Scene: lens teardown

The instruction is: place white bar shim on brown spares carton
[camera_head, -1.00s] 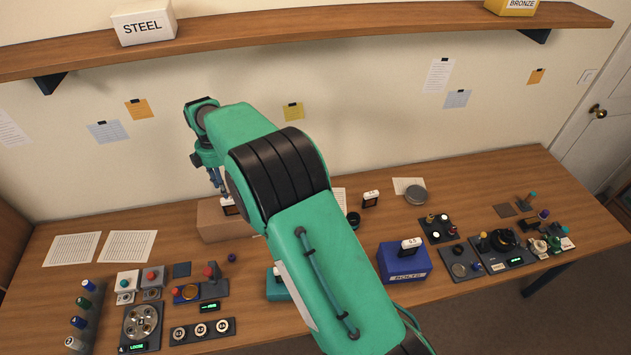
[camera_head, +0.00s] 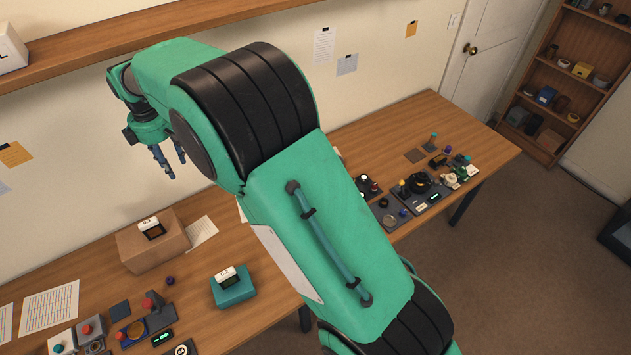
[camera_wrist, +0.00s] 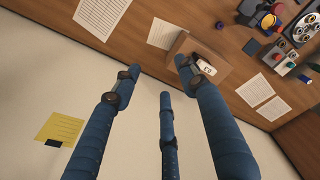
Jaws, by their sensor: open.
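The brown spares carton (camera_head: 150,248) stands on the bench at the lower left in the head view. It also shows at the upper middle of the wrist view (camera_wrist: 214,56). A small white bar-shaped piece (camera_head: 148,223) with a dark square part lies on its top, and also shows in the wrist view (camera_wrist: 206,68). I cannot tell whether this piece is the white bar shim. My gripper (camera_head: 175,168) is open, its blue fingers apart and empty, raised clear of the carton. In the wrist view my gripper's fingers (camera_wrist: 157,76) hold nothing.
A teal box (camera_head: 234,291) with a similar white piece (camera_head: 225,274) stands right of the carton. A small dark purple knob (camera_head: 170,281) lies between them. Paper sheets (camera_head: 48,309) and several devices cover the bench. A shelf (camera_head: 85,58) runs along the wall above.

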